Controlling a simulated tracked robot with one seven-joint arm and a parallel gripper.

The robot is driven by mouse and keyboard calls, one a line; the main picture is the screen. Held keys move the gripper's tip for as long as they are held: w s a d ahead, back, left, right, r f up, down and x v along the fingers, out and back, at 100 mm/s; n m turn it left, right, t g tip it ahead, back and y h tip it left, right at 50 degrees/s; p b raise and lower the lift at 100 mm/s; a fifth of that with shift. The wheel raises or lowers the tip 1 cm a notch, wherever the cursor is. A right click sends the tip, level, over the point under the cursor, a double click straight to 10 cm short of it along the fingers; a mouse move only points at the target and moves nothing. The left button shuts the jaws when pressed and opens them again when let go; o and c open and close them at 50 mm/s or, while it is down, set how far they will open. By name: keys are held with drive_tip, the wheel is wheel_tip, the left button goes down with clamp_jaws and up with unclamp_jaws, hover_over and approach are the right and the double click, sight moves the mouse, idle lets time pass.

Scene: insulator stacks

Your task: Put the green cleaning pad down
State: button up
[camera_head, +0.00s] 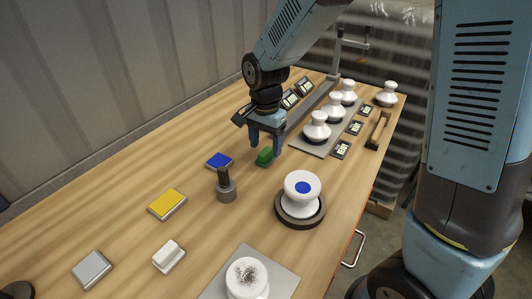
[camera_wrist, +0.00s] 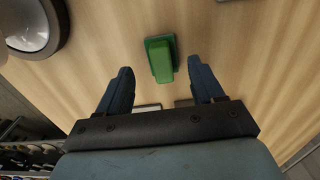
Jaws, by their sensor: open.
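The green cleaning pad (camera_head: 265,156) lies on the wooden table, its raised green grip facing up. It also shows in the wrist view (camera_wrist: 161,60), just beyond and between my fingertips. My gripper (camera_head: 266,140) is open and points down above the pad, with a finger on either side of it in the head view. In the wrist view my gripper (camera_wrist: 163,78) has its two dark fingers spread wide with nothing between them, and no finger touches the pad.
A blue pad (camera_head: 219,161), a dark-handled grey tool (camera_head: 225,188) and a yellow pad (camera_head: 167,204) are nearby on the left. A white insulator with a blue dot (camera_head: 301,190) stands on a dark round base at right. Several white insulators (camera_head: 317,130) stand behind. Bare wood surrounds the pad.

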sight(265, 152)
wheel_tip(265, 152, up, 8)
drive_tip(key=s+d+r+n+t, duration=0.1)
drive_tip(key=s+d+r+n, duration=0.1)
drive_tip(key=d+r, duration=0.45)
drive_tip(key=s+d+r+n+t, duration=0.1)
drive_tip(key=s+d+r+t, duration=0.15)
drive_tip(key=d, duration=0.65)
drive_tip(key=s+d+r+n+t, duration=0.2)
drive_tip(key=s+d+r+n, duration=0.1)
drive_tip(key=s+d, duration=0.7)
drive_tip(key=shift+s+d+r, duration=0.15)
drive_tip(key=shift+d+r, duration=0.1)
drive_tip(key=shift+d, duration=0.2)
